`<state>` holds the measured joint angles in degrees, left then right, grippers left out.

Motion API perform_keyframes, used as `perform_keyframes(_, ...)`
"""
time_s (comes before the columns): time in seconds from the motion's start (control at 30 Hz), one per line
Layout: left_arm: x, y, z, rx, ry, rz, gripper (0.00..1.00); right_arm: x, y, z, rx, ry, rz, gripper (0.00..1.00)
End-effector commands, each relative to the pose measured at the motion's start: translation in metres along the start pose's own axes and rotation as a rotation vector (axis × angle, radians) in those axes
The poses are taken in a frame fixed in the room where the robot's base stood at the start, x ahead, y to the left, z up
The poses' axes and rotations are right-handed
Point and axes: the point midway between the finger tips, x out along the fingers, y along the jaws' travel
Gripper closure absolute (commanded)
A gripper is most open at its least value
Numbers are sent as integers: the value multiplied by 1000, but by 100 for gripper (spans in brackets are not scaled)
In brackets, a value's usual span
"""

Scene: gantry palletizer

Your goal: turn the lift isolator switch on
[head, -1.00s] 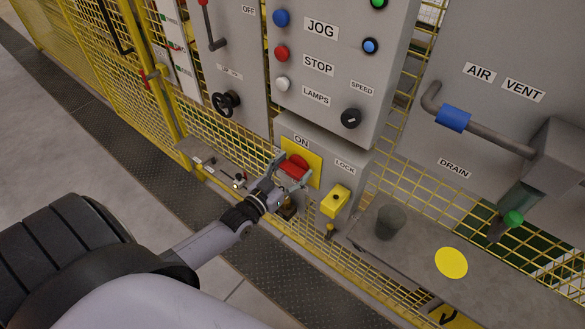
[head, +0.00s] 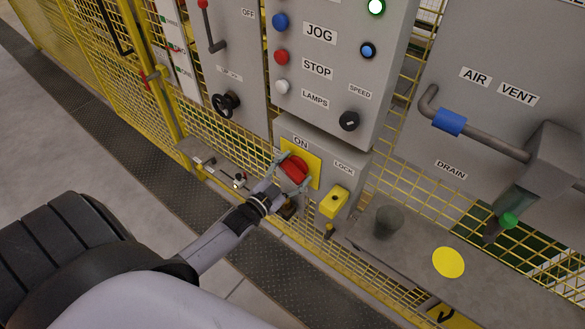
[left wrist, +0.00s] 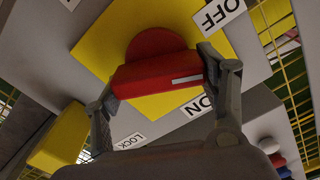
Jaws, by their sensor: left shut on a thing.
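The lift isolator switch is a red rotary handle (head: 295,169) on a yellow square plate (head: 316,165), on a grey box under the JOG and STOP panel. An ON label (head: 301,143) is above it in the head view. My left gripper (head: 292,172) is shut on the handle, one finger on each side. In the left wrist view the red handle (left wrist: 158,75) lies between the fingers. Its white mark (left wrist: 187,79) is at the right end, near the ON label (left wrist: 197,107); the OFF label (left wrist: 222,14) is farther up. My right gripper is not in view.
A yellow padlock-like block (head: 334,201) sits by the LOCK label, right of the switch. A grey shelf (head: 405,262) with a dark cup (head: 388,221) is farther right. Yellow mesh fence surrounds the panels.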

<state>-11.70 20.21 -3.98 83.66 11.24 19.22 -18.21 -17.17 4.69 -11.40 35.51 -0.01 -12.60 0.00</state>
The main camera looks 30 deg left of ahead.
Motion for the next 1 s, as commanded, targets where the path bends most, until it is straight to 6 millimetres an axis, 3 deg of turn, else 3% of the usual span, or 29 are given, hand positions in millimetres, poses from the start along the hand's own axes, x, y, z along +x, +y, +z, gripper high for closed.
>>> perform_keyframes(0.47, 0, 5, 2, 455, -1, -1, 62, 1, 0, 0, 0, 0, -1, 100)
perform_keyframes(1.0, 0, 9, 6, 927, 0, 0, 62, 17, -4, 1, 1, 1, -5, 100)
